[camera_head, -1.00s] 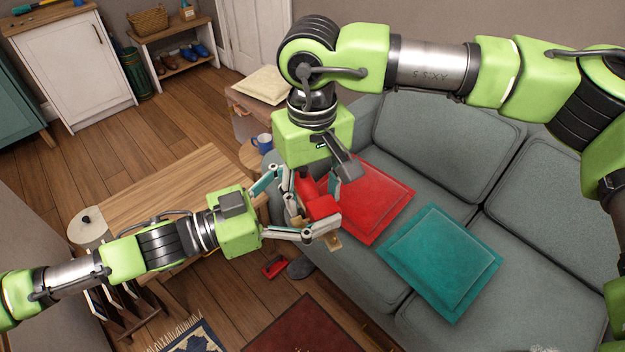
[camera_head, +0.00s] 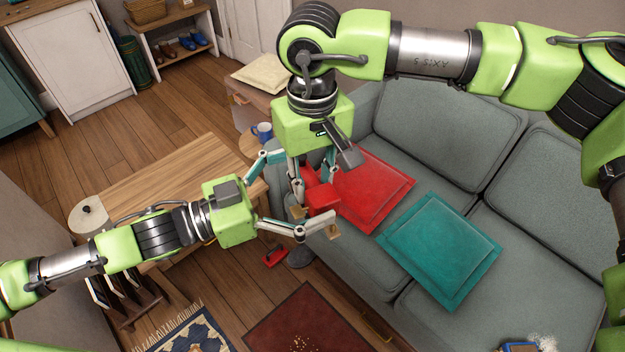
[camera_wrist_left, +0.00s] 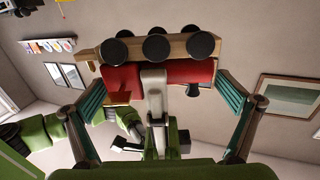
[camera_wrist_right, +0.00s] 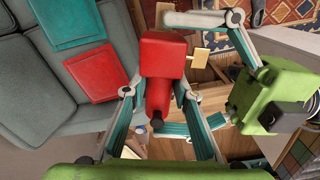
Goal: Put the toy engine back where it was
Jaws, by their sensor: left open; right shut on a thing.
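The toy engine (camera_head: 323,199) has a red body, and a wooden base with black wheels shows in the left wrist view (camera_wrist_left: 160,47). My right gripper (camera_head: 312,188) points down and is shut on the engine, holding it in the air before the sofa. In the right wrist view the red engine (camera_wrist_right: 160,75) sits between its fingers. My left gripper (camera_head: 300,190) comes in from the left and is open, its fingers spread to either side of the engine. In the left wrist view a right finger crosses the red body. I cannot tell whether a left finger touches it.
A grey sofa (camera_head: 420,165) with a red cushion (camera_head: 372,190) and a teal cushion (camera_head: 440,250) is at right. A wooden table (camera_head: 150,180) lies under my left arm. A blue mug (camera_head: 262,131) stands behind. A small red object (camera_head: 275,257) is on the floor near a rug (camera_head: 305,330).

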